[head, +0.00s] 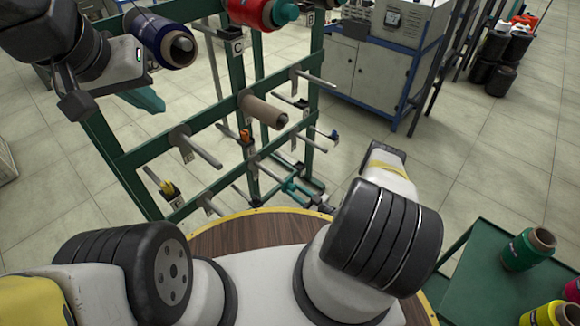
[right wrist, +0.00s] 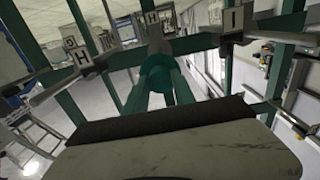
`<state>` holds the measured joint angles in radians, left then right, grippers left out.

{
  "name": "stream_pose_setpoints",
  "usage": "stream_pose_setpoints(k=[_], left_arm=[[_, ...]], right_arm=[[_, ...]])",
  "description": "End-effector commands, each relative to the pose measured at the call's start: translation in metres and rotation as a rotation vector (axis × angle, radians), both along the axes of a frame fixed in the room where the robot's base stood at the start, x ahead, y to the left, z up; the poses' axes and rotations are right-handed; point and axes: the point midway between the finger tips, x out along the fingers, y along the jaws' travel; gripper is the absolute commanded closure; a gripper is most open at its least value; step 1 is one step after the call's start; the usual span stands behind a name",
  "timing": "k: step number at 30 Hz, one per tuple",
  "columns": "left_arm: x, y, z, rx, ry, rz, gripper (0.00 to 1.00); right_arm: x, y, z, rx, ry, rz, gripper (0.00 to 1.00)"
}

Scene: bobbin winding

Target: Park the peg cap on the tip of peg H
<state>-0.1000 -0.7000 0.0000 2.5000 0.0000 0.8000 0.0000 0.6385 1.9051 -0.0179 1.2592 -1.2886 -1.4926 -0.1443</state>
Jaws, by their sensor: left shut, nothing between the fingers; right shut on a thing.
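My right gripper (right wrist: 159,86) is shut on the peg cap (right wrist: 157,72), a round teal piece between its green fingertips. A grey peg end (right wrist: 155,47) shows just beyond the cap; I cannot tell whether they touch. Another faint label, seemingly also H (right wrist: 152,19), is above the cap. In the head view the right gripper (head: 297,188) is small, low at the rack, and the cap is not clear there. My left gripper (head: 152,102) is shut and empty at the rack's upper left.
The green rack (head: 130,160) carries bare pegs (head: 203,150), a tan tube (head: 262,112) and blue (head: 160,38) and red (head: 250,12) bobbins. An I label (right wrist: 237,18) is right of the cap. A green table (head: 485,275) with bobbins stands right.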

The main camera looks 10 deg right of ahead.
Motion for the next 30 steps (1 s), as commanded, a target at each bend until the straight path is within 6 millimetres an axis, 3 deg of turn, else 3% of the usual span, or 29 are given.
stream_pose_setpoints(k=[8,9,12,13,23,30], left_arm=[[0.0,0.0,0.0,0.0,0.0,0.0,1.0],[0.0,0.0,0.0,0.0,0.0,0.0,1.0],[0.0,0.0,0.0,0.0,0.0,0.0,1.0],[0.0,0.0,0.0,0.0,0.0,0.0,1.0],[0.0,0.0,0.0,0.0,0.0,0.0,1.0],[0.0,0.0,0.0,0.0,0.0,0.0,1.0]], right_arm=[[0.002,0.002,0.0,0.0,0.0,0.0,1.0],[0.002,0.002,0.0,0.0,0.0,0.0,0.65],[0.002,0.002,0.0,0.0,0.0,0.0,0.45],[0.002,0.002,0.0,0.0,0.0,0.0,0.44],[0.0,0.0,0.0,-0.001,0.001,0.0,0.44],[-0.028,-0.023,-0.001,0.0,0.002,-0.002,0.44]])
